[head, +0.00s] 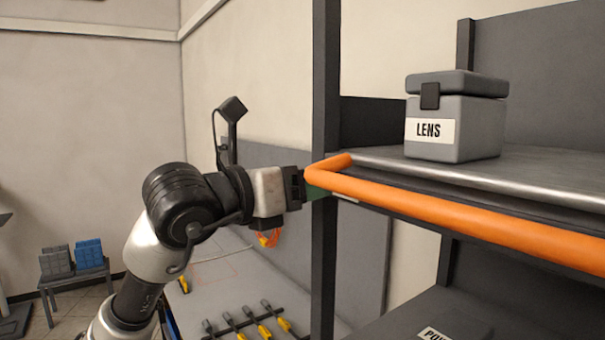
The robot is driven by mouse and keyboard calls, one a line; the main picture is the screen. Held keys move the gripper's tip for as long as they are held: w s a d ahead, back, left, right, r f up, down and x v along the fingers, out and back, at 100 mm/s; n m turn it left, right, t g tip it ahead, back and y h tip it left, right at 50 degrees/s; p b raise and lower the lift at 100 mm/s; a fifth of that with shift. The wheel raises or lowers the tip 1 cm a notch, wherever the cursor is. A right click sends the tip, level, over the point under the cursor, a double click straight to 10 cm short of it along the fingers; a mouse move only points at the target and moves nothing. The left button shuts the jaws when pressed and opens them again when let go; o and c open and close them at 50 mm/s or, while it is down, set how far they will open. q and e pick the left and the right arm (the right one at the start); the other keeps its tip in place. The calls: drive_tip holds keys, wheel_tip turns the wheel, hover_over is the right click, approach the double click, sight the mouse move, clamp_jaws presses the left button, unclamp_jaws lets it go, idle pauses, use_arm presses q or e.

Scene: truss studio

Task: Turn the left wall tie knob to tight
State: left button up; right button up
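My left arm comes in from the lower left, and its gripper (297,188) reaches the dark upright post (325,90) at the left end of the shelf rack. The gripper's tips are at the post, by the end of the orange rail; I cannot tell whether they touch or whether they are open or shut. A small green patch (314,192) shows just beyond the tips; I cannot tell what it belongs to. No wall tie knob can be made out; the gripper and post may hide it. My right gripper is not in view.
An orange rail (470,222) runs along the shelf's front edge. A grey LENS case (455,120) stands on the metal shelf (375,158). Below left is a pale bench (215,285) with several yellow-handled tools (284,325).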

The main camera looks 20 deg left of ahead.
use_arm(q)
drive_tip(key=c, duration=0.9)
drive_tip(key=shift+f+m+b, duration=0.15)
drive_tip(key=shift+m+b, duration=0.35)
drive_tip(key=shift+b, duration=0.2)
drive_tip(key=m+b, duration=0.3)
drive_tip(key=b, duration=0.1)
drive_tip(key=shift+a+f+m, duration=0.1)
drive_tip(key=shift+m, duration=0.3)
drive_tip(key=m+b, duration=0.2)
drive_tip(key=shift+m, duration=0.4)
drive_tip(key=m+b, duration=0.2)
drive_tip(key=shift+m+h, duration=0.3)
drive_tip(key=shift+m, duration=0.1)
drive_tip(key=m+b, duration=0.1)
drive_tip(key=m, duration=0.5)
drive_tip(key=m+b, duration=0.1)
drive_tip(key=m, duration=0.1)
drive_tip(key=shift+w+r, duration=0.1)
drive_tip(key=shift+r, duration=0.15)
drive_tip(key=shift+m, duration=0.3)
